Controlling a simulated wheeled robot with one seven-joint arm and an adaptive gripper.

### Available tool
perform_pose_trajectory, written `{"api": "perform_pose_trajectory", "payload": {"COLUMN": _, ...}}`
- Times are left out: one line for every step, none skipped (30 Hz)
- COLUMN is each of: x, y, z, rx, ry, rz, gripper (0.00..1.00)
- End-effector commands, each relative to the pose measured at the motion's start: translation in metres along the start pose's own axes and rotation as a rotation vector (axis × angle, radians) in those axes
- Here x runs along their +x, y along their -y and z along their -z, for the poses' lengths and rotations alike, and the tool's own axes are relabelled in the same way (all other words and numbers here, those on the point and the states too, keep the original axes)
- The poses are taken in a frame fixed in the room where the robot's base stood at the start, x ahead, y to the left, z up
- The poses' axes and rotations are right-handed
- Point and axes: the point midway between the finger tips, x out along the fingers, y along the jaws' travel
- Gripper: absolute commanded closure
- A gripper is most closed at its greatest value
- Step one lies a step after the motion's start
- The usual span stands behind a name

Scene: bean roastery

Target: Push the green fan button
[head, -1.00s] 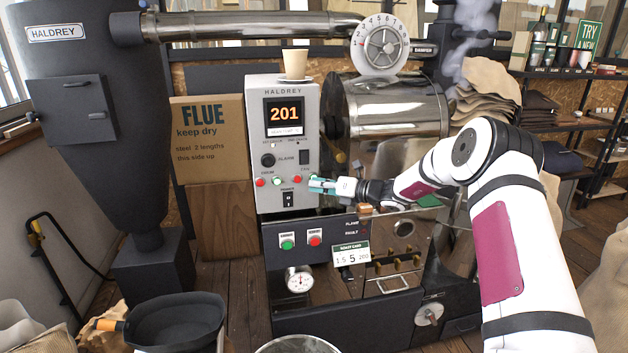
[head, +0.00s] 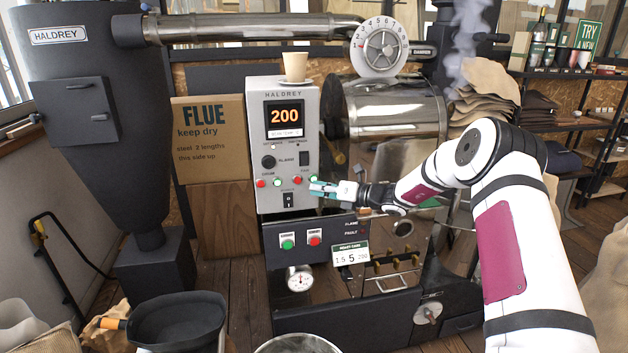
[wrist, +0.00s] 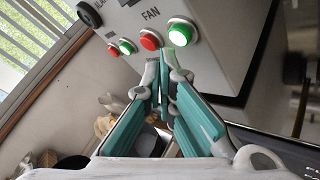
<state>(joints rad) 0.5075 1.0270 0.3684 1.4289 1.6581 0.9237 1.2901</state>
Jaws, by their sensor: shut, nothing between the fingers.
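The green fan button (wrist: 180,35) is lit bright in a metal ring on the grey control panel, right of a red button (wrist: 150,40) under the word FAN. In the head view the green fan button (head: 314,179) shows just above my fingertips. My gripper (head: 313,188) is shut and empty, its teal fingers pointing left at the panel's lower right edge. In the wrist view my gripper's fingertips (wrist: 160,58) lie just below and left of the green fan button, apart from it in the picture. Depth to the panel is hard to tell.
The drum pair, red (wrist: 112,51) and green (wrist: 127,47), sits left of the fan pair. Lower green (head: 287,244) and red (head: 314,239) buttons are on the dark front.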

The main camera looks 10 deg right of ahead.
Motion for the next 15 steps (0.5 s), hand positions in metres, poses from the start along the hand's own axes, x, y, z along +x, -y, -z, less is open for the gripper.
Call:
{"api": "perform_pose_trajectory", "payload": {"x": -0.001, "y": -0.001, "z": 0.0, "rx": 0.0, "ry": 0.0, "rz": 0.0, "gripper": 1.0}}
{"api": "perform_pose_trajectory", "payload": {"x": -0.002, "y": -0.001, "z": 0.001, "rx": 0.001, "ry": 0.0, "rz": 0.0, "gripper": 1.0}}
{"api": "perform_pose_trajectory", "payload": {"x": -0.003, "y": -0.003, "z": 0.002, "rx": 0.001, "ry": -0.001, "rz": 0.0, "gripper": 1.0}}
{"api": "perform_pose_trajectory", "payload": {"x": -0.005, "y": -0.004, "z": 0.003, "rx": 0.001, "ry": -0.001, "rz": 0.0, "gripper": 1.0}}
{"api": "perform_pose_trajectory", "payload": {"x": -0.007, "y": -0.006, "z": 0.004, "rx": 0.002, "ry": -0.001, "rz": 0.0, "gripper": 1.0}}
{"api": "perform_pose_trajectory", "payload": {"x": -0.01, "y": -0.008, "z": 0.005, "rx": 0.002, "ry": -0.001, "rz": 0.0, "gripper": 1.0}}
{"api": "perform_pose_trajectory", "payload": {"x": -0.012, "y": -0.01, "z": 0.007, "rx": 0.002, "ry": -0.001, "rz": 0.0, "gripper": 1.0}}
{"api": "perform_pose_trajectory", "payload": {"x": -0.014, "y": -0.011, "z": 0.008, "rx": 0.001, "ry": -0.001, "rz": 0.0, "gripper": 1.0}}
{"api": "perform_pose_trajectory", "payload": {"x": -0.017, "y": -0.013, "z": 0.01, "rx": 0.002, "ry": -0.001, "rz": 0.0, "gripper": 1.0}}
{"api": "perform_pose_trajectory", "payload": {"x": -0.019, "y": -0.015, "z": 0.011, "rx": 0.003, "ry": -0.001, "rz": 0.001, "gripper": 1.0}}
{"api": "perform_pose_trajectory", "payload": {"x": -0.021, "y": -0.016, "z": 0.013, "rx": 0.002, "ry": 0.0, "rz": 0.001, "gripper": 1.0}}
{"api": "perform_pose_trajectory", "payload": {"x": -0.023, "y": -0.018, "z": 0.014, "rx": 0.001, "ry": 0.0, "rz": 0.001, "gripper": 1.0}}
{"api": "perform_pose_trajectory", "payload": {"x": -0.025, "y": -0.019, "z": 0.015, "rx": 0.002, "ry": 0.0, "rz": 0.001, "gripper": 1.0}}
{"api": "perform_pose_trajectory", "payload": {"x": -0.027, "y": -0.02, "z": 0.017, "rx": 0.002, "ry": 0.0, "rz": 0.001, "gripper": 1.0}}
{"api": "perform_pose_trajectory", "payload": {"x": -0.029, "y": -0.022, "z": 0.019, "rx": 0.002, "ry": 0.0, "rz": 0.001, "gripper": 1.0}}
